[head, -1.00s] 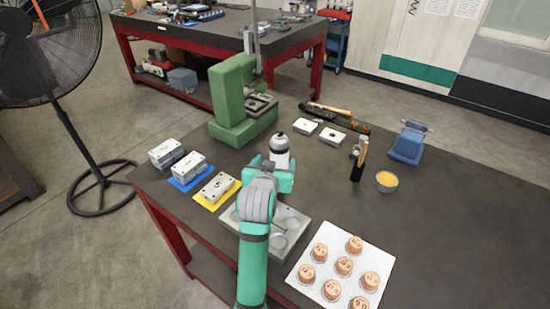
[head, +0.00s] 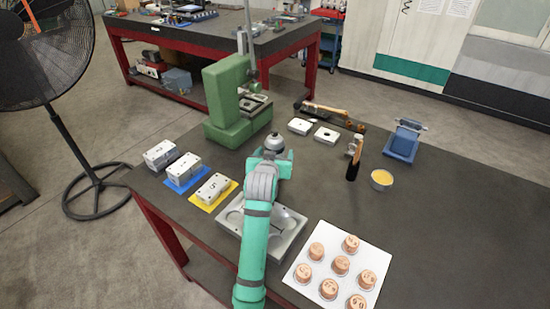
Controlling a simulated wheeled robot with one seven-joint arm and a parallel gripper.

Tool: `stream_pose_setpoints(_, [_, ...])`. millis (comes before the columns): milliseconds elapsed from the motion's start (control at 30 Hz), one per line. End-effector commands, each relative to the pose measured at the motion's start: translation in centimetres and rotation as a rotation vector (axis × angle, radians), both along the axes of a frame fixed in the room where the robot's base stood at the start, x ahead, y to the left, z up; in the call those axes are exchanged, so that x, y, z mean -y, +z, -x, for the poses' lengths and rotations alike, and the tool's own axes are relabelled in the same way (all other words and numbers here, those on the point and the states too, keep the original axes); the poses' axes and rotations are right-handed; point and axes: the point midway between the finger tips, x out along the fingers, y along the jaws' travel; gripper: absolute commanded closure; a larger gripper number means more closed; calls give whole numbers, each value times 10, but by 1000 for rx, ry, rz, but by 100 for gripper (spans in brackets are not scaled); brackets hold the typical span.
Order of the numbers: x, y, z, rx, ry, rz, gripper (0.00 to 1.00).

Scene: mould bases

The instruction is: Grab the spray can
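The spray can (head: 275,142) stands upright on the dark workbench, just beyond my gripper. Only its grey domed top and a dark band show; my gripper and wrist hide its body. My gripper (head: 272,161) is teal and seen from behind. Its fingers look spread to the left and right of the can, low over the bench. I cannot see whether either finger touches the can.
A green press (head: 229,108) stands behind the can to the left. A metal mould base (head: 287,235) lies under my arm. Mould blocks (head: 214,187) sit at left, and a white board (head: 323,258) with several cork-coloured pieces at front right.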

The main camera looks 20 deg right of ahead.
Motion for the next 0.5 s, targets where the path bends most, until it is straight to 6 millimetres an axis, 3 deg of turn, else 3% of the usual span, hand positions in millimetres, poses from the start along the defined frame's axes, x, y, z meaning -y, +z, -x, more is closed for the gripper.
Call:
stream_pose_setpoints(67, [0,0,0,0,0,0,27])
stream_pose_setpoints(300, [0,0,0,0,0,0,82])
stream_pose_setpoints(500, [0,1,0,2,0,1,82])
